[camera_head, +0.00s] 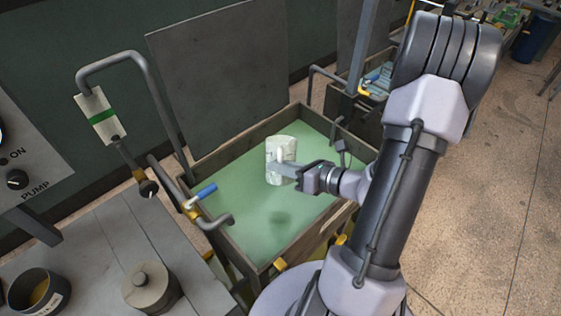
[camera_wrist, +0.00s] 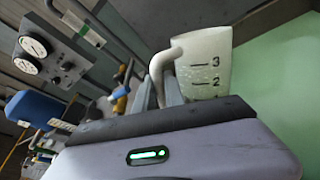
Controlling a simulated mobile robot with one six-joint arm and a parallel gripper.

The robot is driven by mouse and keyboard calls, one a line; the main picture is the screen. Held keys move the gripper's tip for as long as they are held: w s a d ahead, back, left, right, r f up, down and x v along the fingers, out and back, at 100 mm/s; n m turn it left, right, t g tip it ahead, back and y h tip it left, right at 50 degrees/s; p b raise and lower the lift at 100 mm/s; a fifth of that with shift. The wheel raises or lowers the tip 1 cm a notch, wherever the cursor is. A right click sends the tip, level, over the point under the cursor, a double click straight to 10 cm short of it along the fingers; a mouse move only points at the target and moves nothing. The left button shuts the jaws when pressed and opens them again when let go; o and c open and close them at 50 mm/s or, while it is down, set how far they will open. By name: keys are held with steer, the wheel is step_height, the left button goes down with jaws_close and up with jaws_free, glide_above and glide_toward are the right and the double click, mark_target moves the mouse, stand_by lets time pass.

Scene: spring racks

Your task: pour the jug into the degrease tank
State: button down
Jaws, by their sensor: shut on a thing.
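A white jug (camera_head: 280,152) is held by my gripper (camera_head: 290,172) above a tank (camera_head: 226,252) of pale green liquid. My gripper is shut on the jug's handle side. The jug looks about upright in the head view, with a shadow on the liquid below it. In the wrist view the jug (camera_wrist: 208,66) shows its curved handle and level marks 2 and 3, and the gripper's fingers (camera_wrist: 170,92) reach the handle. The jug's contents are hidden. No stream shows leaving it. I cannot read any label naming the tank.
A blue-handled valve and spout (camera_head: 205,192) stand at the tank's left edge. A tall grey panel (camera_head: 225,75) rises behind it. A pump panel (camera_head: 22,165), a dark pot (camera_head: 38,290) and a round lidded item (camera_head: 148,285) are at left. Another tank stands behind right.

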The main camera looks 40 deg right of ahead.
mark_target(281, 149)
steer(key=shift+w+d+r+m+g+p, duration=0.15)
steer(key=shift+r+p, duration=0.15)
steer(key=shift+p, duration=0.45)
steer(key=shift+w+d+r+m+g+p, duration=0.15)
steer(key=shift+r+p, duration=0.15)
steer(key=shift+p, duration=0.4)
steer(key=r+m+p, duration=0.1)
steer(key=p, duration=0.3)
steer(key=w+r+g+p, duration=0.1)
steer(key=p, duration=0.2)
steer(key=d+r+m+g+y+p, duration=0.1)
steer(key=p, duration=0.3)
steer(key=shift+w+r+m+p, duration=0.2)
steer(key=shift+r+m+p, duration=0.1)
steer(key=shift+p, duration=0.05)
steer(key=shift+w+d+r+m+g+y+p, duration=0.35)
steer(key=shift+g+p, duration=0.25)
steer(key=shift+p, duration=0.55)
steer(key=w+d+r+m+g+y+p, duration=0.2)
steer(key=w+d+m+g+p, duration=0.1)
steer(key=w+d+m+p, duration=0.1)
steer(key=shift+w+d+g+y+p, duration=0.35)
steer(key=shift+w+d+p, duration=0.1)
steer(key=shift+w+p, duration=0.35)
steer(key=shift+r, duration=0.1)
stand_by(1.1)
